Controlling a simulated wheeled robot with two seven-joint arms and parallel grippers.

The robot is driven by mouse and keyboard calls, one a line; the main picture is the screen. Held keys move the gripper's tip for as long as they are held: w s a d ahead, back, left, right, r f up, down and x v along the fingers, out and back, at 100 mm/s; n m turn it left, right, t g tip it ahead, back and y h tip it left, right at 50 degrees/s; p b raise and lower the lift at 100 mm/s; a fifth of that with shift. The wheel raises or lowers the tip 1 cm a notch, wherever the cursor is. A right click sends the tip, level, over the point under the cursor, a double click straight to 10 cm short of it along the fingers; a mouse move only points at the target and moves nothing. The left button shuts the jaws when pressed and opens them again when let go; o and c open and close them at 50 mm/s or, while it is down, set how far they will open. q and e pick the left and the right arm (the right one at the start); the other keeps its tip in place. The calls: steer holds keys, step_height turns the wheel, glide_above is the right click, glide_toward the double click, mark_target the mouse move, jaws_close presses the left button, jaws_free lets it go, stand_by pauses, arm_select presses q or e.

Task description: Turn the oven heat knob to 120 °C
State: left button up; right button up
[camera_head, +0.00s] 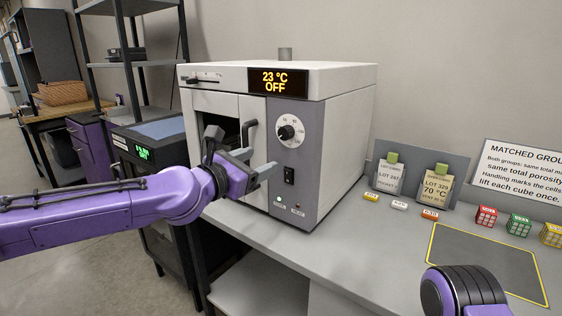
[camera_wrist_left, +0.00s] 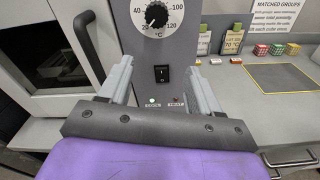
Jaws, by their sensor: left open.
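The oven (camera_head: 345,130) is a pale box with a grey control panel on the bench. Its display (camera_head: 277,82) reads 23 °C OFF. The black heat knob (camera_head: 286,132) sits on a white dial; it also shows in the left wrist view (camera_wrist_left: 157,15), where its white mark seems to point lower left, near 20. The 120 mark is at the lower right. A black rocker switch (camera_head: 289,176) is below the knob. My left gripper (camera_head: 262,162) is open and empty before the panel, below and left of the knob. My right gripper is out of view.
The oven's door handle (camera_head: 248,137) stands left of the panel, close to my left gripper. Small tags, pouches and coloured cubes (camera_head: 518,225) are on the bench at right. The outlined dark mat (camera_head: 480,262) is bare.

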mark_target(283, 134)
arm_select(q)
steer(key=shift+n+t+h, duration=0.3)
steer(key=shift+h, duration=0.1)
steer(key=w+d+r, duration=0.1)
steer(key=w+d, duration=0.1)
steer(key=w+d+r+p, duration=0.1)
steer(key=w, duration=0.2)
steer(key=w+d+r+p, duration=0.1)
steer(key=w+d, duration=0.1)
steer(key=w, duration=0.1)
steer(key=shift+w+d+r, duration=0.2)
steer(key=shift+d+r, duration=0.05)
steer(key=shift+d, duration=0.1)
steer(key=c, duration=1)
